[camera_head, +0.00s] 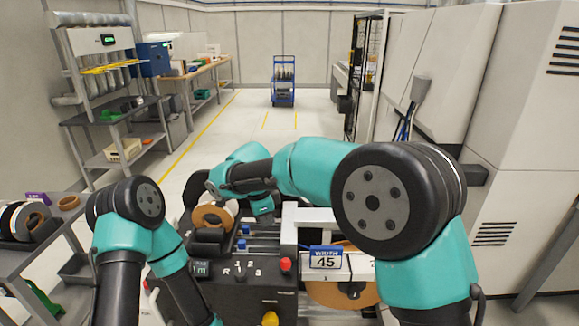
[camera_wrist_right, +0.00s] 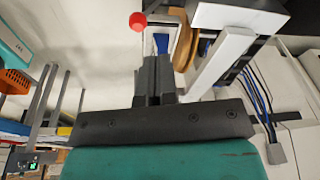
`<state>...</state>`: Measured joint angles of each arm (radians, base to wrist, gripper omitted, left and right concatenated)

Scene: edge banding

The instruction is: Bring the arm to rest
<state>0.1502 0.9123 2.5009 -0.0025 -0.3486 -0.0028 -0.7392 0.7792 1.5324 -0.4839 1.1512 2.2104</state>
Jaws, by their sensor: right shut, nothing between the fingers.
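My right arm reaches in from the right in the head view, bent to the left above the dark machine. Its gripper is hard to make out there. In the right wrist view the right gripper (camera_wrist_right: 154,66) has its dark fingers together, with nothing between them. Beyond the fingertips are a red knob (camera_wrist_right: 138,21) and the edge of a wood-coloured roll (camera_wrist_right: 185,45). My left arm is folded down at the lower left of the head view, and its gripper is not visible.
A grey table (camera_head: 55,238) with rolls stands at the left. White cabinets (camera_head: 520,150) stand at the right. A blue trolley (camera_head: 283,82) is far back, with open floor before it.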

